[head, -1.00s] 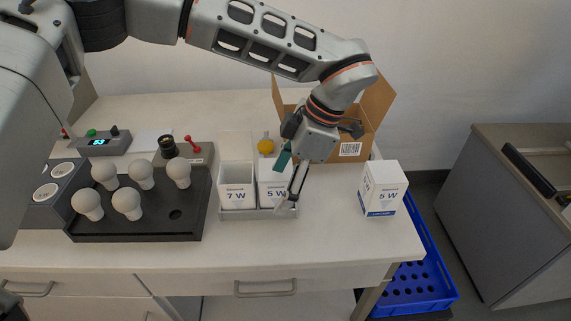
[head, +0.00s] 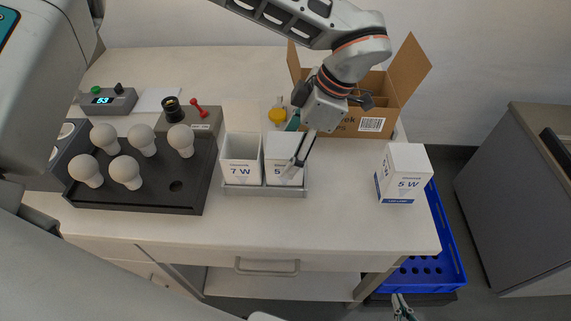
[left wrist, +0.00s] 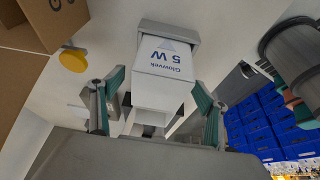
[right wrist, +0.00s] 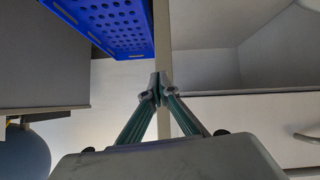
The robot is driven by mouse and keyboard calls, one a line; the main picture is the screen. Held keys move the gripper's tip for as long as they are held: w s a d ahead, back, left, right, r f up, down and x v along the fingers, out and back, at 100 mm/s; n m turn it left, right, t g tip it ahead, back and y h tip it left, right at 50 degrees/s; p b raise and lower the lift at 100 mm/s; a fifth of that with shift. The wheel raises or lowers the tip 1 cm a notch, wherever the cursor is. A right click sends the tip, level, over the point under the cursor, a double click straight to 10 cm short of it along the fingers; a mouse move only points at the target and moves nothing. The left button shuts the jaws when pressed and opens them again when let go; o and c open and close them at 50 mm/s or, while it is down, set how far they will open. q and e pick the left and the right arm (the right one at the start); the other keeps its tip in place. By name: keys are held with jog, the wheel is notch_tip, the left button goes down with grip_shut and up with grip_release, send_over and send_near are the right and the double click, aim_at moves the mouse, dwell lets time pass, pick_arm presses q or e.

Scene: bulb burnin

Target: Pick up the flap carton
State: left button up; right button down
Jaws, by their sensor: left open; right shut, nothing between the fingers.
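A white 5 W carton (head: 283,171) stands in the right slot of a grey tray (head: 240,190), partly hidden by my left gripper in the head view. In the left wrist view this carton (left wrist: 168,70) lies between the open fingers; white panels show at its near end, and I cannot tell whether the fingers touch it. My left gripper (head: 298,146) is open above it; it also shows in the left wrist view (left wrist: 152,95). An open 7 W carton (head: 241,160) stands beside it. My right gripper (head: 402,308) is shut and empty, low before the table; it shows in the right wrist view (right wrist: 162,92).
A closed 5 W carton (head: 402,173) stands at the table's right. A brown box (head: 375,120) with raised flaps is behind. Bulbs (head: 125,172) sit in a black tray (head: 150,198) at left. A yellow-topped item (head: 277,115) is behind the cartons. A blue crate (head: 440,262) is below right.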

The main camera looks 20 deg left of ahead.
pick_arm(q)
jog(key=x, duration=0.3)
jog(key=c, duration=1.2)
